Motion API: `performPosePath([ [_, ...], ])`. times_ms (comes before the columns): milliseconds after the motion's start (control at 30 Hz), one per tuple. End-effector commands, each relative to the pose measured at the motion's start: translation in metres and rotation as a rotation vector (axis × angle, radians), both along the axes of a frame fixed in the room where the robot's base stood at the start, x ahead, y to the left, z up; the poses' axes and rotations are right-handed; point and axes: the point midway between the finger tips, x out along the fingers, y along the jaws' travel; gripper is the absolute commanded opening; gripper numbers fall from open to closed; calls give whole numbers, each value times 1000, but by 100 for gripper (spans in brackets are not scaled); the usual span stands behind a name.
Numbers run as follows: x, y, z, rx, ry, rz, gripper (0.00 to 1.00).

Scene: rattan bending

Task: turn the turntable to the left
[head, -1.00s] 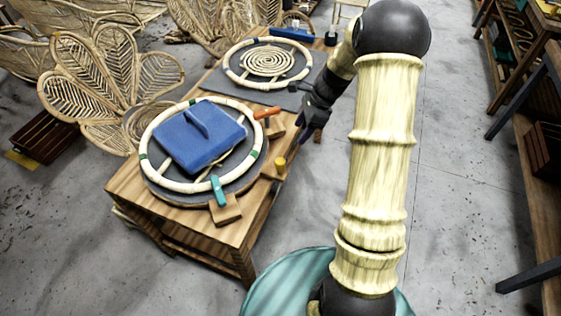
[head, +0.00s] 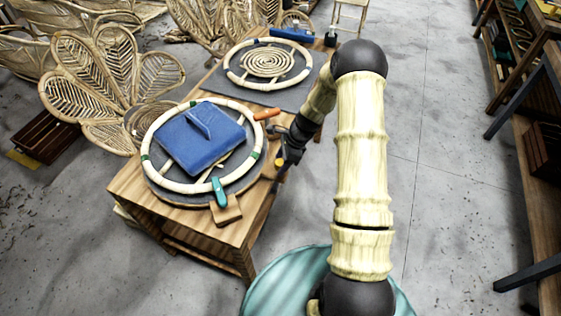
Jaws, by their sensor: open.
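The turntable (head: 178,196) is a dark disc on the near end of a wooden bench. A pale rattan ring (head: 150,133) with green bands runs around it, and a blue block with a raised grip (head: 205,137) lies on top. A teal handle (head: 218,189) and an orange handle (head: 266,114) stick out at the rim. My gripper (head: 281,168) is at the right edge of the turntable, by a small yellow knob (head: 278,163) that it partly hides. The gripper is open and small in view. I cannot tell whether it touches anything.
A second rattan ring with a coiled mat (head: 267,64) lies on a dark board at the bench's far end. Leaf-shaped rattan chair backs (head: 100,85) stand behind at left. Shelving (head: 540,110) is on the far right. The floor (head: 430,170) between is clear.

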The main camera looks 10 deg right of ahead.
Motion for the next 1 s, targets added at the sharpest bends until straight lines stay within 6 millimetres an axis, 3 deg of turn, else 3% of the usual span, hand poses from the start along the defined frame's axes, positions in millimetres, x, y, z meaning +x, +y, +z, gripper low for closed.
performPosePath([
  [400, 1, 4, -10, 0, 0, 0, 56],
  [700, 1, 4, -10, 0, 0, 0, 0],
  [1000, 0, 6, -10, 0, 0, -11, 0],
])
